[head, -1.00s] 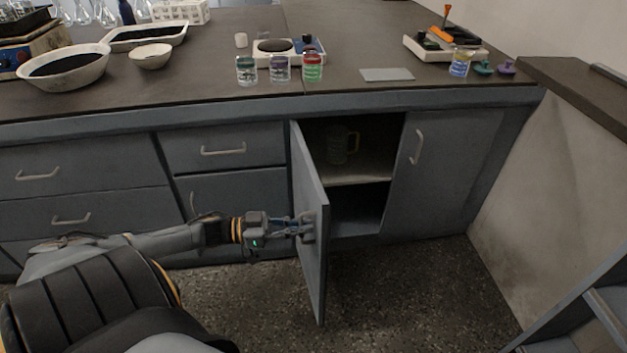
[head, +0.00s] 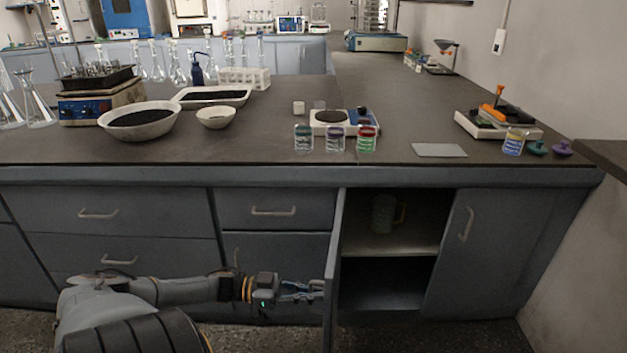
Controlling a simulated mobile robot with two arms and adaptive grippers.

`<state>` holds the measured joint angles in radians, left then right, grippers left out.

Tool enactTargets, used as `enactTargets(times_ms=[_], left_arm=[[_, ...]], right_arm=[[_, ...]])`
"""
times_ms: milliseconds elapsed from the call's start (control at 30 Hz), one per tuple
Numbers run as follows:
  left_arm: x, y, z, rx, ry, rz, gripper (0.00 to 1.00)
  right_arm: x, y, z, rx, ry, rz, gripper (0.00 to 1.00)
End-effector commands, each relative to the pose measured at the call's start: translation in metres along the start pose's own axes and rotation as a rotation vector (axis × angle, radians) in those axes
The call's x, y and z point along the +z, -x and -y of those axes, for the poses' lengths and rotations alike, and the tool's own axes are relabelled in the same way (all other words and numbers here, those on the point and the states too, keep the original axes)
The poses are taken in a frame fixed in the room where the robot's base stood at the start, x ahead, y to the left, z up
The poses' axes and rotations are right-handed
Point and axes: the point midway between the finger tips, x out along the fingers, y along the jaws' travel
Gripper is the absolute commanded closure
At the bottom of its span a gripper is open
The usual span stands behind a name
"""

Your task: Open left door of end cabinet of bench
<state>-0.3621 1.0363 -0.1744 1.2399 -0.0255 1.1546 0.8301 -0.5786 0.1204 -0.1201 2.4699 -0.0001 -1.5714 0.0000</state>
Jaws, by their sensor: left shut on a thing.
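The end cabinet's left door (head: 334,262) stands swung well out from the front, seen nearly edge-on. The cabinet interior (head: 390,270) shows a shelf (head: 395,241) with a mug-like vessel (head: 384,214) on it. The right door (head: 478,250) is closed, with a pale handle (head: 466,224). My left gripper (head: 312,291) is at the left door's outer face, shut on the left door's handle, which is mostly hidden by the fingers and the edge-on door. My right gripper is not in view.
Drawers with pale handles (head: 273,211) lie left of the cabinet. The benchtop (head: 270,165) above holds bowls, jars (head: 335,138) and a scale. A wall (head: 570,260) stands close on the right. Speckled floor shows at the bottom.

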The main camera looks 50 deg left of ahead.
Motion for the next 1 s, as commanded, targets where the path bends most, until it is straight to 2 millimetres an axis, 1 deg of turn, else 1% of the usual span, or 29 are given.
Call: enactTargets(times_ms=[33, 67, 100, 167, 467, 567, 667, 1000], left_arm=[[0.002, 0.0, -0.002, 0.003, 0.002, 0.003, 1.0], [0.002, 0.0, -0.002, 0.003, 0.002, 0.003, 0.89], [0.002, 0.0, -0.002, 0.003, 0.002, 0.003, 0.81], [0.002, 0.0, -0.002, 0.003, 0.002, 0.003, 0.69], [0.001, 0.0, -0.001, 0.001, 0.001, 0.001, 0.68], [0.001, 0.006, -0.001, 0.0, 0.001, 0.003, 0.68], [0.002, 0.02, -0.001, -0.001, 0.002, 0.005, 0.68], [0.002, 0.091, -0.001, -0.001, 0.002, 0.006, 0.68]], right_arm=[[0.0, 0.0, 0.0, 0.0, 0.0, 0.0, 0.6], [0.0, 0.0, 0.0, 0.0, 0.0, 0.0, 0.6], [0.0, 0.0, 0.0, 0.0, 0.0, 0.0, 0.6], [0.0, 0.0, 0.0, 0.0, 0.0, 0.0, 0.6], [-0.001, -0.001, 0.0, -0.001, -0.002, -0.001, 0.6], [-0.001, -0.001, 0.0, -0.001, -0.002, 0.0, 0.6], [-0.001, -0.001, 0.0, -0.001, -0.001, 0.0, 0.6], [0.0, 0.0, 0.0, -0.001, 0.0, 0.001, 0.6]])
